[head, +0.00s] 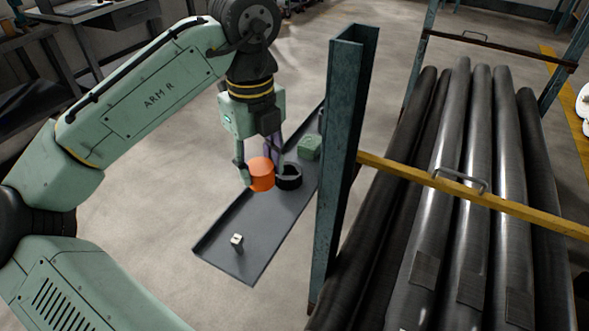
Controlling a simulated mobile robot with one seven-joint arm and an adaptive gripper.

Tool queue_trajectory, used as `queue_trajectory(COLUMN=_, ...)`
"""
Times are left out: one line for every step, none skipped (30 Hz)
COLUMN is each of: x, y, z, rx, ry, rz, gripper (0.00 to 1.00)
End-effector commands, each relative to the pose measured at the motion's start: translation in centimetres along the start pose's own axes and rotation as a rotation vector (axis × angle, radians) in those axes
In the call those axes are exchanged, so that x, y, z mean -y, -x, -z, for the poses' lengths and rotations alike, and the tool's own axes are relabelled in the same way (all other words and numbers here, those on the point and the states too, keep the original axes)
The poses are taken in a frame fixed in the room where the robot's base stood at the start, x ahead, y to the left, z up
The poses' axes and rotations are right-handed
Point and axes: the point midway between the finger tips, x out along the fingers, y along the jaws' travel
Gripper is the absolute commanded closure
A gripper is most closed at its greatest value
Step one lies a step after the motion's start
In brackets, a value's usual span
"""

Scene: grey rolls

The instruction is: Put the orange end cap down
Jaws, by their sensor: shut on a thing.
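The orange end cap (261,174) is a short round cylinder in the head view, left of the rack's upright post. My gripper (260,170) points down and is shut on it, with a finger at its left side. The cap appears over the long grey shelf tray (222,240); I cannot tell whether it touches the tray's surface. A black ring-shaped piece (289,183) is close beside the cap on the right, partly hidden by the gripper.
A teal post (346,130) borders the tray, with several grey rolls (480,130) and a yellow bar (480,203) to the right. The tray's front middle is clear.

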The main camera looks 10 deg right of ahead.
Motion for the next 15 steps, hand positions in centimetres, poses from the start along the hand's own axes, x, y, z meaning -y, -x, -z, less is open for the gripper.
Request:
queue_trajectory(x=-0.1, y=-1.1, z=0.1, rx=-0.003, ry=-0.001, rz=-0.001, gripper=0.80)
queue_trajectory(x=-0.1, y=-1.7, z=0.1, rx=-0.004, ry=-0.001, rz=-0.001, gripper=0.80)
queue_trajectory(x=-0.1, y=-2.4, z=0.0, rx=-0.002, ry=0.001, rz=-0.003, gripper=0.80)
queue_trajectory(x=-0.1, y=-2.9, z=0.0, rx=-0.001, ry=0.002, rz=-0.003, gripper=0.80)
queue_trajectory(x=-0.1, y=-3.4, z=0.0, rx=-0.001, ry=0.002, rz=-0.003, gripper=0.80)
queue_trajectory(x=-0.1, y=-4.0, z=0.1, rx=-0.002, ry=0.000, rz=-0.002, gripper=0.80)
queue_trajectory(x=-0.1, y=-4.3, z=0.0, rx=-0.001, ry=0.000, rz=-0.002, gripper=0.80)
queue_trajectory(x=-0.1, y=-4.7, z=0.0, rx=-0.001, ry=0.001, rz=-0.002, gripper=0.80)
queue_trajectory(x=0.0, y=-5.0, z=0.0, rx=-0.001, ry=0.001, rz=-0.001, gripper=0.80)
queue_trajectory(x=0.0, y=-5.2, z=0.0, rx=-0.001, ry=0.001, rz=-0.001, gripper=0.80)
queue_trajectory(x=-0.1, y=-5.5, z=0.0, rx=-0.001, ry=0.001, rz=-0.002, gripper=0.80)
queue_trajectory(x=-0.1, y=-6.0, z=0.0, rx=-0.002, ry=0.001, rz=-0.003, gripper=0.80)
queue_trajectory(x=-0.1, y=-6.5, z=0.1, rx=-0.003, ry=0.000, rz=-0.002, gripper=0.80)
queue_trajectory(x=-0.1, y=-6.9, z=0.0, rx=-0.002, ry=0.001, rz=-0.002, gripper=0.80)
queue_trajectory(x=-0.1, y=-7.5, z=0.0, rx=-0.002, ry=0.002, rz=-0.002, gripper=0.80)
